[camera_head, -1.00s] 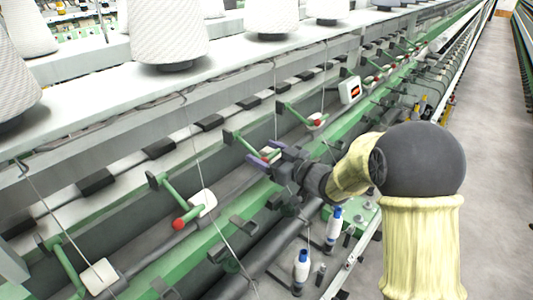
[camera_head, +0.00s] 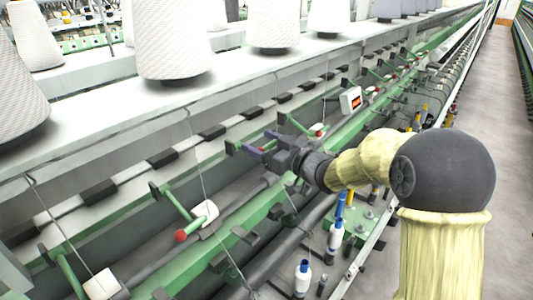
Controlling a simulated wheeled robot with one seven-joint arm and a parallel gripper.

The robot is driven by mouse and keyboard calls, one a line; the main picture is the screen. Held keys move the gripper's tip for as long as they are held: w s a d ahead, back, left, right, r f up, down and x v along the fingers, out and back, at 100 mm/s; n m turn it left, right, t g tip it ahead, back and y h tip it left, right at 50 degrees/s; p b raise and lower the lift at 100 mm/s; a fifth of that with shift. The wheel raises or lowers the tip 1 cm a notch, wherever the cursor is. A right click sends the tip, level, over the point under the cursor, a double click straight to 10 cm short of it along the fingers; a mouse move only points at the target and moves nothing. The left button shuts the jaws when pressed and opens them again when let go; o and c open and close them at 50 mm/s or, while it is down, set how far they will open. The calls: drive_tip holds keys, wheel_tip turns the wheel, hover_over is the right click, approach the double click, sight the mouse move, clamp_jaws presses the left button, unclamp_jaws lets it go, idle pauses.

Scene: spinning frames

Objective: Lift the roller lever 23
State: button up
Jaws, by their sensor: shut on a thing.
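The roller lever in my grip is a green arm (camera_head: 236,148) with a red end (camera_head: 262,149), on the spinning frame in the head view. It runs nearly level from its pivot to the right. My gripper (camera_head: 264,144) has purple fingertips, one on each side of the lever's end, and is shut on it. The fingers and gripper body hide part of the end. I cannot read any number on the lever.
A similar lever (camera_head: 174,202) with a red knob and white roller hangs lower at the left. Another lever (camera_head: 301,125) lies just beyond my gripper. White yarn cones (camera_head: 170,40) stand on the shelf above. Bobbins (camera_head: 303,277) stand below. The aisle floor at right is clear.

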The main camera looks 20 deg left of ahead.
drive_tip(key=w+a+r+p, duration=0.1)
drive_tip(key=a+r, duration=0.3)
drive_tip(key=r, duration=0.1)
drive_tip(key=shift+w+a+p, duration=0.25)
drive_tip(key=shift+w+p, duration=0.05)
drive_tip(key=shift+p, duration=0.1)
drive_tip(key=shift+w+f, duration=0.1)
idle(0.6)
drive_tip(key=shift+f, duration=0.1)
